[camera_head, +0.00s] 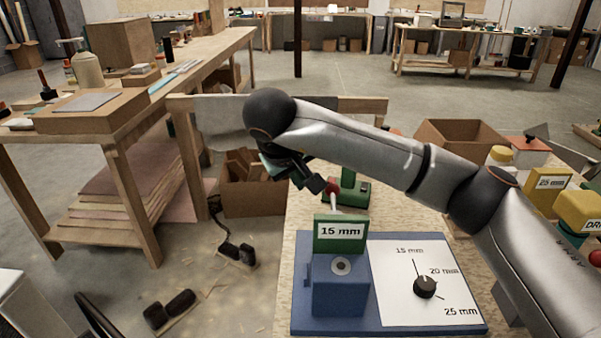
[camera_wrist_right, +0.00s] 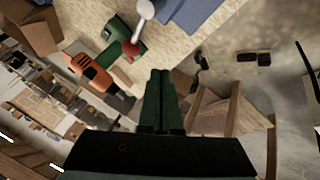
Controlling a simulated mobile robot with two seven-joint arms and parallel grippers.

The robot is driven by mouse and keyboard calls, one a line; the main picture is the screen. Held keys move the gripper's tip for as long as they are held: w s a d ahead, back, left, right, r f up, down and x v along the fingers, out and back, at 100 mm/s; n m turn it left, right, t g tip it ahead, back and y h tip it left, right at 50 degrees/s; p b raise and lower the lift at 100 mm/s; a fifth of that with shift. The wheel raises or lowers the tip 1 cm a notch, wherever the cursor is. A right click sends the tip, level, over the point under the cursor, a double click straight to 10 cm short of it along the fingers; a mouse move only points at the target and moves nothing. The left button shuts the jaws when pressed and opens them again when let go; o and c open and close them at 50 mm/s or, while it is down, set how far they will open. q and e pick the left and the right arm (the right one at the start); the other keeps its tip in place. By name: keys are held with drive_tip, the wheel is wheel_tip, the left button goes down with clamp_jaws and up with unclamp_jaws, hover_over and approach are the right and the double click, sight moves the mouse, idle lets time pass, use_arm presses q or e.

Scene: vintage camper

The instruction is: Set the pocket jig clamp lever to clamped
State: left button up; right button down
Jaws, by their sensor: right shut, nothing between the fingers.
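The blue pocket jig (camera_head: 340,290) stands on the near bench with a green block labelled "15 mm" (camera_head: 340,232) on top. Behind it is a green clamp base (camera_head: 357,193) with a pale lever that has a red ball knob (camera_head: 331,187). The lever (camera_wrist_right: 145,9), the red knob (camera_wrist_right: 130,48) and the green base (camera_wrist_right: 117,40) also show in the right wrist view. My right gripper (camera_head: 318,185) is shut and empty, just left of the knob in the head view. Its closed fingers (camera_wrist_right: 160,72) look apart from the knob in the wrist view. My left gripper is not in view.
A white dial panel (camera_head: 400,265) with a black knob (camera_head: 425,286) lies right of the jig. An orange tool (camera_wrist_right: 103,76) lies near the clamp base. A cardboard box (camera_head: 460,135) and yellow bins (camera_head: 545,190) stand farther right. My right arm crosses above the bench.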

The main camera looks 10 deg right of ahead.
sight(333, 204)
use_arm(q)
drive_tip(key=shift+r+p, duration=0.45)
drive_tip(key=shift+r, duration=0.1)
use_arm(e)
drive_tip(key=w+d+f, duration=0.3)
drive_tip(key=d+f, duration=0.2)
drive_tip(key=shift+w+d+f, duration=0.15)
drive_tip(key=shift+w+d, duration=0.05)
drive_tip(key=shift+w, duration=0.15)
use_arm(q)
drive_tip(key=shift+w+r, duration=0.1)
